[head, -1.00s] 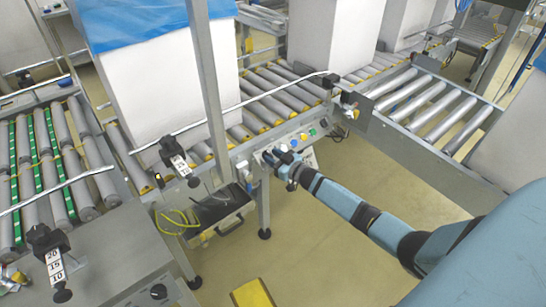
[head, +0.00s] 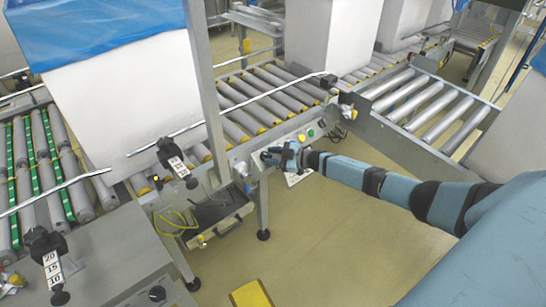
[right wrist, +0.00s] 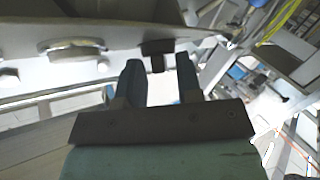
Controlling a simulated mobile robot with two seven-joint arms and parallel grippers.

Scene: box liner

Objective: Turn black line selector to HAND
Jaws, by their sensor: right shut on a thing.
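My right gripper (head: 270,157) is at the grey control panel on the front of the conveyor frame, its arm reaching in from the right. In the right wrist view its two dark fingers (right wrist: 158,78) stand on either side of a small black knob, the line selector (right wrist: 157,50), and are shut on it. In the head view the gripper hides the selector, and its pointer and the HAND mark cannot be read. My left gripper is not in view.
A large white box (head: 120,110) with blue wrap stands on the rollers at left. A steel post (head: 205,80) rises left of the panel. An open drawer (head: 215,215) juts out below.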

